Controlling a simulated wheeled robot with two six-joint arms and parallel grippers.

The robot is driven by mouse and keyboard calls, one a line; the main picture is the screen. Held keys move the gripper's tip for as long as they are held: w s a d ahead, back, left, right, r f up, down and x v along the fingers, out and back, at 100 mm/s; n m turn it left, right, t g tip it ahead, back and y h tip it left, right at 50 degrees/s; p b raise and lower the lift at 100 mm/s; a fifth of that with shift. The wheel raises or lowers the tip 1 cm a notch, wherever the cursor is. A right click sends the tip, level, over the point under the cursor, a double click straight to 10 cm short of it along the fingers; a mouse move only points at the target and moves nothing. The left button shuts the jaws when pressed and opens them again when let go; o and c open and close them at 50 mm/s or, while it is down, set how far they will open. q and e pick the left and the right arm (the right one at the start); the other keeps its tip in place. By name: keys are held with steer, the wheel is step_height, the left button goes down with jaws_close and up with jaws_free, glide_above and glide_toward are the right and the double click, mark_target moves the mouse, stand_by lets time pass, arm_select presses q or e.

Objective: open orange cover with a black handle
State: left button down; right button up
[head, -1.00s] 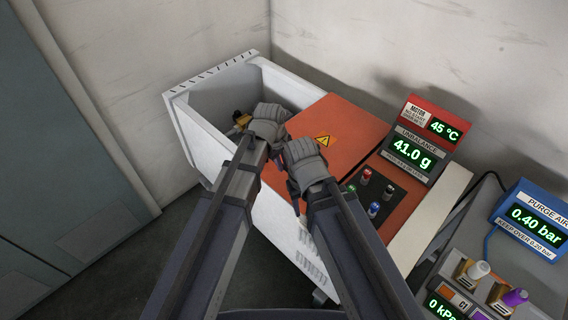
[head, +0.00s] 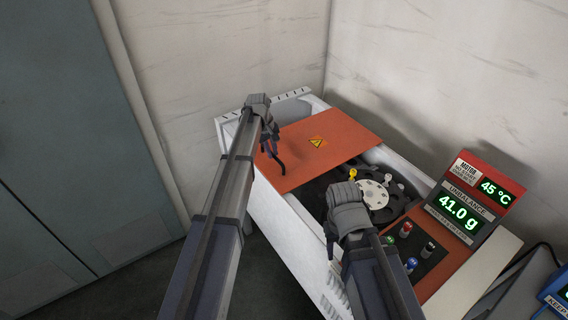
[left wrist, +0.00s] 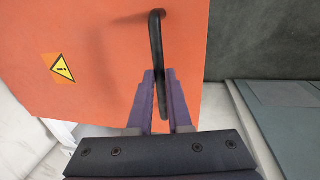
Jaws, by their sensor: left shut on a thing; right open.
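The orange cover (head: 318,150) has a yellow warning triangle and a black handle (head: 277,160). It lies flat over the far-left part of the white machine. To its right the machine is uncovered, showing a dark chamber with a rotor (head: 374,194). My left gripper (head: 271,138) is at the cover's left edge, shut on the black handle. In the left wrist view the handle (left wrist: 156,50) passes between the purple fingers (left wrist: 164,92). My right gripper (head: 333,240) is open over the machine's front edge, beside the chamber; its fingers are mostly hidden by its own wrist.
A control panel with coloured knobs (head: 410,262) is right of the chamber. Behind it stand an unbalance display (head: 458,207) and a red motor display (head: 484,178). A blue display box (head: 556,296) is at the right edge. Walls stand close behind the machine.

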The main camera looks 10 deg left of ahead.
arm_select(q)
steer(key=shift+w+a, duration=1.3)
steer(key=shift+a, duration=0.05)
steer(key=c, duration=0.9)
jaws_free()
steer(key=shift+o, duration=0.3)
step_height(320, 180, up, 8)
steer(key=s+a+p, duration=0.1)
steer(key=p, duration=0.6)
steer(key=shift+f+p, duration=0.2)
steer(key=shift+p, duration=0.15)
